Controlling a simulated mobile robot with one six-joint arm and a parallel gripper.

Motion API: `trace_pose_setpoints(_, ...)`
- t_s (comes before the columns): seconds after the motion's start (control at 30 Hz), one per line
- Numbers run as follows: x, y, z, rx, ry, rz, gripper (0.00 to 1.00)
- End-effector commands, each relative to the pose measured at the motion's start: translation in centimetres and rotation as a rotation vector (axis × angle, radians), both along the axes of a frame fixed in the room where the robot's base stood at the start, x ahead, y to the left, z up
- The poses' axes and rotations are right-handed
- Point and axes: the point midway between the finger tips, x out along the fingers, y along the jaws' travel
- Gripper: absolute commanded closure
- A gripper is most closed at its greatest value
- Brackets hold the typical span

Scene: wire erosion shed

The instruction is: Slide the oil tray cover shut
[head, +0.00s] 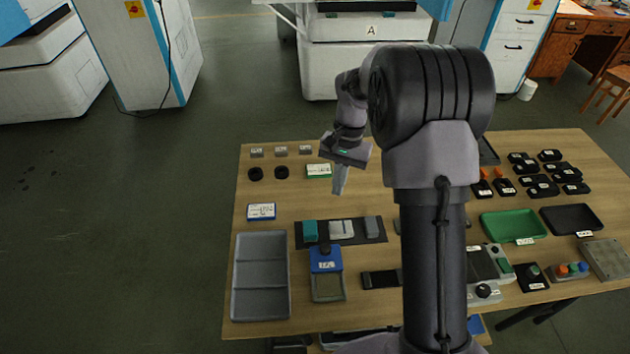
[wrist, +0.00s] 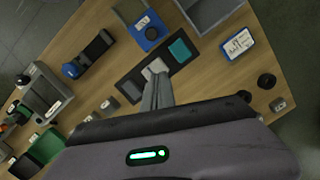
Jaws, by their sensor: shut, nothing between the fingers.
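My gripper (head: 339,190) is shut and empty, pointing down above the table behind the dark mat; its closed fingers also show in the wrist view (wrist: 158,88). A blue block with a dark knob and a white label (head: 325,258) stands at the back end of a shallow grey-rimmed tray (head: 328,289), whose front part is open. It may be the oil tray cover, but I cannot read the label. The blue block also shows in the wrist view (wrist: 149,30), beyond my fingertips. My gripper is apart from it.
A dark mat with several small blocks (head: 342,241) lies between my gripper and the blue block. A grey divided tray (head: 260,274) is at left, a black rail-like part (head: 380,279) at right. My arm hides part of the table. Green (head: 513,225) and black (head: 570,218) trays stand further right.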

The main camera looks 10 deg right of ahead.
Motion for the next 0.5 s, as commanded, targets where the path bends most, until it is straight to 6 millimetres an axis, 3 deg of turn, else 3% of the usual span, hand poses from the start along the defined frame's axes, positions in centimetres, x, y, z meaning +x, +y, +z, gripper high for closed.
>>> trace_pose_setpoints(0.03,0.4,-0.5,-2.0,0.003,0.030,-0.009,1.00)
trace_pose_setpoints(0.1,0.8,-0.9,-3.6,0.002,0.055,-0.015,1.00)
trace_pose_setpoints(0.27,0.6,-0.9,-5.7,0.003,0.069,-0.018,1.00)
trace_pose_setpoints(0.5,-0.4,-0.1,-10.8,0.005,0.069,-0.019,1.00)
